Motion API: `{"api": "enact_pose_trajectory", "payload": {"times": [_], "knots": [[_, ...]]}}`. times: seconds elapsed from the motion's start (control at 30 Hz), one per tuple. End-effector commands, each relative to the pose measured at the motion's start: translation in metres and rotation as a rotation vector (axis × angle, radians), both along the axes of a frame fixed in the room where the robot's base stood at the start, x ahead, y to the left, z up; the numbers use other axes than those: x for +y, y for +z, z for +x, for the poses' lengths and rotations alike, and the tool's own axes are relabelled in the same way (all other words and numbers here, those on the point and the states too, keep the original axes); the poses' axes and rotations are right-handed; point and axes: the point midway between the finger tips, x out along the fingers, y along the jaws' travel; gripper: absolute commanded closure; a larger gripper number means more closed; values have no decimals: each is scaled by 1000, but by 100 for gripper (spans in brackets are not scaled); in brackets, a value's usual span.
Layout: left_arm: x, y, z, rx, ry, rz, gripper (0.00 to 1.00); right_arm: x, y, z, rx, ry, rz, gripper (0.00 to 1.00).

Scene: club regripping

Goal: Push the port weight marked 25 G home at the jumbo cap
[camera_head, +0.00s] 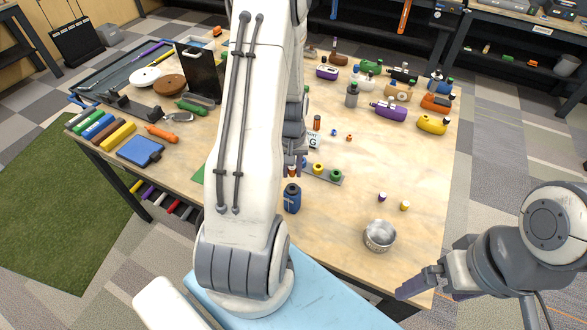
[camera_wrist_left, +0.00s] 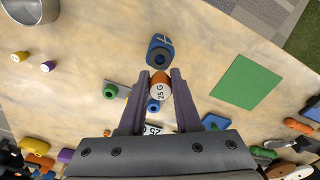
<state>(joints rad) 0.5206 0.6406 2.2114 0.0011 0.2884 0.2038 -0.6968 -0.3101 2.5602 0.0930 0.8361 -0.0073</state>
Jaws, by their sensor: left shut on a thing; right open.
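My left gripper (camera_wrist_left: 163,78) is shut on the port weight marked 25 G (camera_wrist_left: 160,91), an orange cylinder with a white marked face. In the head view the weight (camera_head: 291,172) shows below my left gripper (camera_head: 297,160), partly hidden. The blue jumbo cap (camera_wrist_left: 160,48) stands just beyond the fingertips in the left wrist view, with a dark round port facing up. In the head view the cap (camera_head: 292,200) is upright near the table's front edge. The weight looks apart from the port; its height above it is hard to judge. My right gripper (camera_head: 425,285) is open and empty beyond the front edge.
A grey strip (camera_head: 333,182) with coloured rings lies behind the cap, beside a white card marked G (camera_head: 313,140). A metal bowl (camera_head: 380,235) and two small weights are to the right. A green mat (camera_wrist_left: 247,88) lies beside the cap. Several coloured club heads stand farther back.

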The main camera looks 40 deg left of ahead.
Motion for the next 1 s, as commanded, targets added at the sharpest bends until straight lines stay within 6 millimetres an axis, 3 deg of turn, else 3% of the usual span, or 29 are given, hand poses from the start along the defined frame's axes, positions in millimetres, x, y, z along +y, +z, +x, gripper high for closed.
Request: {"api": "enact_pose_trajectory", "payload": {"times": [0.53,1.0], "knots": [[-2,-52,1,0,-4,0,100,0,-41,0,0,-2,0,0],[-2,-59,1,0,-4,0,100,0,-45,0,0,-4,0,0]]}}
